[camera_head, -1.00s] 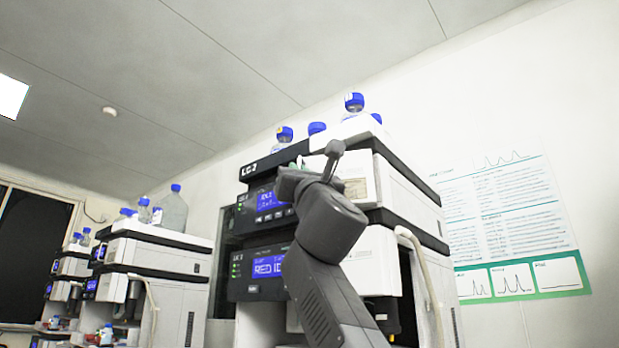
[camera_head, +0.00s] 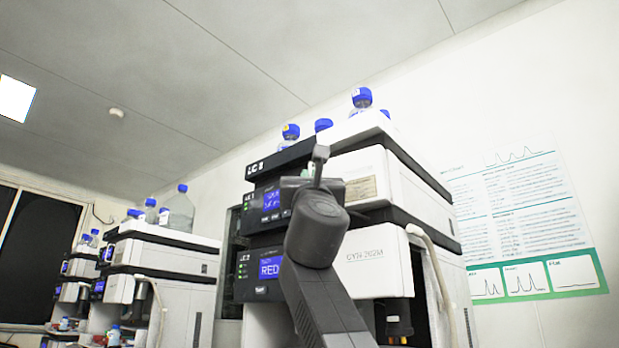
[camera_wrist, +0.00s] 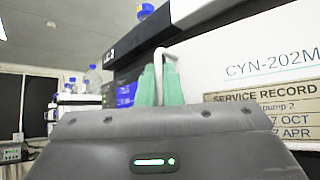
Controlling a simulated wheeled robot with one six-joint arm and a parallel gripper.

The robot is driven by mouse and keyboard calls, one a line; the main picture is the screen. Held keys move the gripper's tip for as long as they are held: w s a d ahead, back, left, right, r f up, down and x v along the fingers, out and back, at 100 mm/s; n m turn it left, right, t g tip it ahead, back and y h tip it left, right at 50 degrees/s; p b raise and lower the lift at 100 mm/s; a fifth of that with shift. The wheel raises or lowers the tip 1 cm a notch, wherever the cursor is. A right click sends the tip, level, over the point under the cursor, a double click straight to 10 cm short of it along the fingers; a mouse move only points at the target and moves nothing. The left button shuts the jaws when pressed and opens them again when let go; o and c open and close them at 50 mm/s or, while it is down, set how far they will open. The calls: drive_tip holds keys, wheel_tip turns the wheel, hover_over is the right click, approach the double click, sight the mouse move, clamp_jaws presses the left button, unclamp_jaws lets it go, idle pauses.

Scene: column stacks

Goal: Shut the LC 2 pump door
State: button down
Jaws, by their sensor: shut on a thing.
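The LC 2 instrument stack stands at centre right in the head view, with dark display panels at its left. The wrist view shows a white pump door (camera_wrist: 240,60) close at right, with a "SERVICE RECORD ... pump 2" label (camera_wrist: 262,112). A slim, pale, hooked handle (camera_wrist: 166,54) rises between the green fingertips of my gripper (camera_wrist: 160,86), which is shut on it.
Blue-capped bottles (camera_head: 361,97) stand on top of the stack. A pale tube (camera_head: 432,262) runs down its right side. More instruments (camera_head: 165,260) stand to the left. A poster (camera_head: 510,220) hangs on the right wall.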

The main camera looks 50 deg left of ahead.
drive_tip(key=c, duration=1.6)
unclamp_jaws()
drive_tip(key=shift+f, duration=0.1)
drive_tip(key=b+v, duration=0.9)
drive_tip(key=v, duration=0.4)
drive_tip(key=shift+s+d+f+b, duration=0.2)
drive_tip(key=shift+f+b, duration=0.05)
drive_tip(key=shift+b, duration=0.05)
drive_tip(key=shift+p+x, duration=4.85)
drive_tip(key=shift+x, duration=2.1)
drive_tip(key=shift+d, duration=0.1)
